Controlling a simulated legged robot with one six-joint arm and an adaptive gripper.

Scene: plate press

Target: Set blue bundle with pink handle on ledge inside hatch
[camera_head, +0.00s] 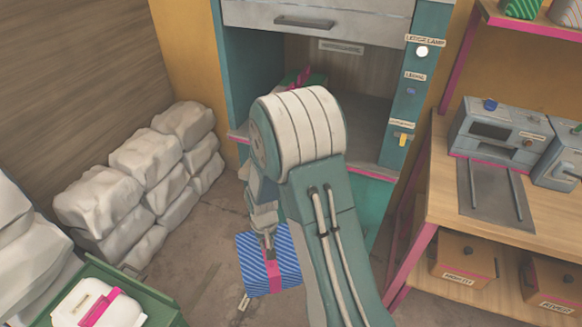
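The blue bundle (254,273), striped and with a pink handle band, is low in the middle of the head view. My gripper (269,249) points down and looks shut on the pink handle at the bundle's top. The bundle appears to hang in front of and below the hatch, a little above the floor. The hatch (229,65) is a teal-framed opening with its grey shutter raised. Its ledge (369,169) has a pink front edge, and my arm hides its middle. A green and pink object (314,80) is inside the hatch at the left.
Pale sacks (144,157) are stacked left of the hatch. A green crate (157,305) with a white, pink-strapped bundle (91,305) is at lower left. A wooden workbench (454,206) with grey machines is on the right. The hatch's right post (404,108) carries a lamp and switches.

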